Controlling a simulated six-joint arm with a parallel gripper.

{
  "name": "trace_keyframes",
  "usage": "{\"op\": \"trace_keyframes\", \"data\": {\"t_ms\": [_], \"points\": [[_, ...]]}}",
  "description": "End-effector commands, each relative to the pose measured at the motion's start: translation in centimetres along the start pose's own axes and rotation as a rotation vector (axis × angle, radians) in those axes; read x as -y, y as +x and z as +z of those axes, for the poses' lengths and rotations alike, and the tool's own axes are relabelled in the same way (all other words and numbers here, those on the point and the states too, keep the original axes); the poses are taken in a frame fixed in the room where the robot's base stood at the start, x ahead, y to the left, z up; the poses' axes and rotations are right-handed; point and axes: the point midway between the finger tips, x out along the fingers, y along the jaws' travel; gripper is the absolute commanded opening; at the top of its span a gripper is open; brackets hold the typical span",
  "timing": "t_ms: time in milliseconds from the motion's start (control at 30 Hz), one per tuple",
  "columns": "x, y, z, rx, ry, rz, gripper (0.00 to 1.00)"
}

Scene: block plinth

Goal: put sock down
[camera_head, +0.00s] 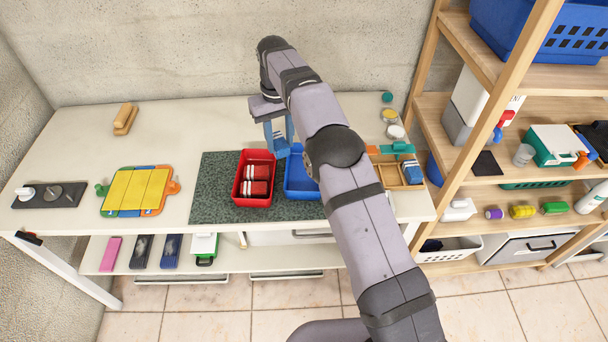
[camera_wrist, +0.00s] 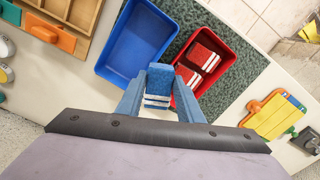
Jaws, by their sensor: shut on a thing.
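My gripper (camera_head: 279,135) is over the table at the back edge of the two bins; its blue fingers also show in the wrist view (camera_wrist: 160,88). It is shut on a folded blue sock (camera_wrist: 159,82) with white stripes, held in the air near the gap between the bins. The blue bin (camera_head: 301,193) looks empty in the wrist view (camera_wrist: 106,66). The red bin (camera_head: 240,199) holds red socks (camera_head: 257,180) with white stripes, clearer in the wrist view (camera_wrist: 203,57). My arm hides part of the blue bin in the head view.
The bins stand on a dark green speckled mat (camera_head: 213,170). A wooden divided tray (camera_head: 390,176) lies to the right, with small round lids (camera_head: 396,131) behind it. A yellow board (camera_head: 138,191) and wooden blocks (camera_head: 124,118) are at left. A shelf rack stands right.

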Motion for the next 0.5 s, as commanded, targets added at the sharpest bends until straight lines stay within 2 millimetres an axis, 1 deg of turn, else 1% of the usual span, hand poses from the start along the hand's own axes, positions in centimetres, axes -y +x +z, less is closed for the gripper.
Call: {"op": "trace_keyframes", "data": {"t_ms": [33,100,167,233,333,500], "points": [[-2.0,-0.1,0.2,0.0,0.036,0.0,0.09],[-4.3,-0.1,0.6,0.001,0.063,0.0,0.09],[-6.1,-0.2,0.9,0.001,0.058,0.0,0.09],[-7.8,-0.2,1.3,0.002,0.015,0.0,0.09],[-8.3,-0.1,1.4,0.003,-0.084,-0.001,0.09],[-8.4,-0.1,1.5,0.005,-0.289,-0.001,0.09]]}}
